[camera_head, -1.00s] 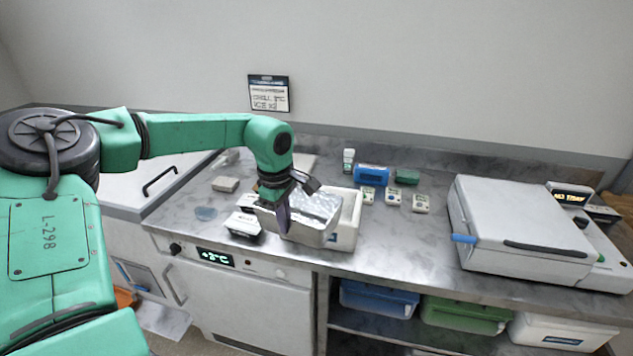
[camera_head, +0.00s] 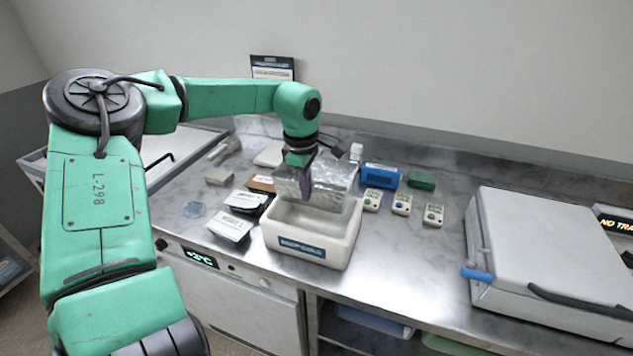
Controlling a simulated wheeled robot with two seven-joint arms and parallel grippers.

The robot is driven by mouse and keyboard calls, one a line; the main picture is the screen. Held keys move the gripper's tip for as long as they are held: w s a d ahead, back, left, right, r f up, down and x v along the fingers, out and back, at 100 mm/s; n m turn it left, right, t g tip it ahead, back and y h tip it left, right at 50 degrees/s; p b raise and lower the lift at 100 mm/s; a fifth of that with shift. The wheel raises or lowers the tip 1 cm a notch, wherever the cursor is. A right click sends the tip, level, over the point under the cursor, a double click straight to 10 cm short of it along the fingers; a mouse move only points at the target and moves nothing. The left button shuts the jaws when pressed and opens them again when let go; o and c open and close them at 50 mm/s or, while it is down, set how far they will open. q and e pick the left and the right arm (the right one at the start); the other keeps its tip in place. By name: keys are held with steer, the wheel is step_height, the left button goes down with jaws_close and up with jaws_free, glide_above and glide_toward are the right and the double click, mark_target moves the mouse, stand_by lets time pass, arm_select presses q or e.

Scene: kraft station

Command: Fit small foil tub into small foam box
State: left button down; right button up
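The small foil tub (camera_head: 333,184) is a silver, shiny container held above the back part of the small foam box. My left gripper (camera_head: 304,190) is shut on the tub's near left wall, with the dark finger outside it. The small foam box (camera_head: 308,248) is white, open at the top, with a blue label on its front, and stands on the steel counter. The tub looks slightly tilted and covers part of the box's back rim; whether it touches the rim I cannot tell. My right gripper is not in view.
White-and-black packets (camera_head: 231,226) lie just left of the box. Several small white devices (camera_head: 401,204) stand to its right, with a blue item (camera_head: 380,176) and a green block (camera_head: 422,180) behind. A large grey lidded unit (camera_head: 540,255) fills the right side. Counter (camera_head: 405,265) between is clear.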

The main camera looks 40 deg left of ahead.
mark_target(303, 203)
arm_select(q)
steer(key=f+b, duration=0.1)
steer(key=s+f+b, duration=0.1)
steer(key=f, duration=0.1)
steer(key=shift+s+f, duration=0.1)
step_height(303, 203, down, 3)
steer(key=shift+r+b, duration=0.15)
steer(key=shift+b, duration=1.05)
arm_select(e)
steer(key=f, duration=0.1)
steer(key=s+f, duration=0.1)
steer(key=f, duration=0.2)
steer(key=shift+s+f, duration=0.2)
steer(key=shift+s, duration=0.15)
arm_select(q)
steer(key=shift+s, duration=0.1)
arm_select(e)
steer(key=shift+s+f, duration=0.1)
arm_select(q)
steer(key=shift+f+b, duration=0.75)
steer(key=shift+b, duration=0.05)
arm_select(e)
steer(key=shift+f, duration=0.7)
